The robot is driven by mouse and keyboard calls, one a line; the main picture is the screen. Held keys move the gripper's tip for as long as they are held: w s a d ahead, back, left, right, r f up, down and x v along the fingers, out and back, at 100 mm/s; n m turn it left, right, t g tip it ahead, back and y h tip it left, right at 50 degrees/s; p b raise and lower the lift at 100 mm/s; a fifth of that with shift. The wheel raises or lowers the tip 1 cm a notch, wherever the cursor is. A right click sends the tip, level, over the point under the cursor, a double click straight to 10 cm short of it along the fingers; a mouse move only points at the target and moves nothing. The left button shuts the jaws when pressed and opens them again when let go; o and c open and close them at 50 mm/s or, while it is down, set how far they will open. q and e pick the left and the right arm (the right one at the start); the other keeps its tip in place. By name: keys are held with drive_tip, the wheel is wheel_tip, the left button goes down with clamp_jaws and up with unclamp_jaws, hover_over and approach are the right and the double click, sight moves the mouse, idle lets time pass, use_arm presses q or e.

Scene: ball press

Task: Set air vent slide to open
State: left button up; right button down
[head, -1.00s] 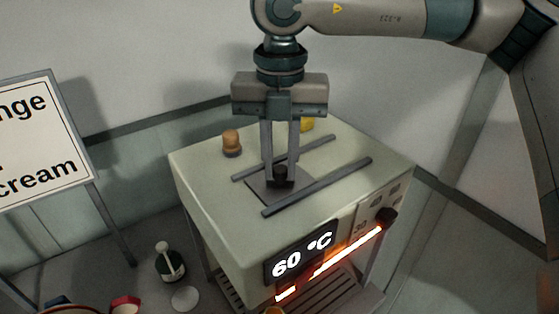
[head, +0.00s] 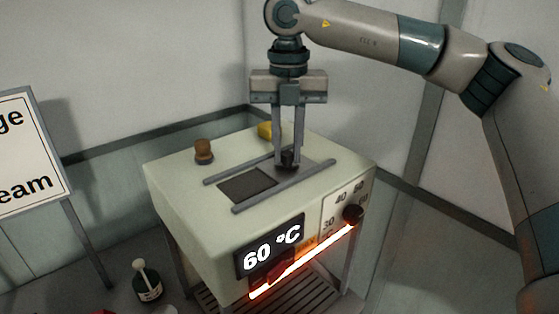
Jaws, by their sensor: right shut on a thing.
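The air vent is on top of the pale cream machine (head: 200,205), between two parallel grey rails (head: 305,180). A dark rectangular opening (head: 248,185) shows at the left part of the rails. The slide's black knob (head: 288,162) is to the right of this opening, near the middle to right part of the rails. My right gripper (head: 288,153) points straight down with its two fingers around the knob, shut on it. The slide plate under the knob is hard to make out. My left gripper is not in view.
A brown knob (head: 203,151) and a yellow piece (head: 266,131) stand on the machine top. The front has a 60 °C display (head: 270,247), a glowing orange strip (head: 305,262) and a black dial (head: 352,214). A sign (head: 28,150) stands at left.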

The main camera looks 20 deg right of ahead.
drive_tip(key=shift+w+d+r+b, duration=0.15)
drive_tip(key=shift+w+d, duration=0.1)
drive_tip(key=shift+d, duration=0.3)
drive_tip(key=shift+w+d+f+b, duration=0.1)
drive_tip(key=shift+w+d+b, duration=0.1)
drive_tip(key=shift+d, duration=0.35)
drive_tip(key=shift+w+d+r, duration=0.1)
drive_tip(key=shift+w+d, duration=0.05)
drive_tip(key=shift+d, duration=0.1)
drive_tip(key=shift+a+r, duration=0.1)
drive_tip(key=c, duration=1.7)
unclamp_jaws()
drive_tip(key=shift+o, duration=0.7)
drive_tip(key=shift+d+f, duration=0.2)
drive_tip(key=shift+a+r, duration=0.1)
drive_tip(key=shift+r, duration=0.45)
wheel_tip(320, 180, up, 16)
drive_tip(key=b, duration=0.1)
drive_tip(key=shift+r+b, duration=0.2)
drive_tip(key=shift+b, duration=0.1)
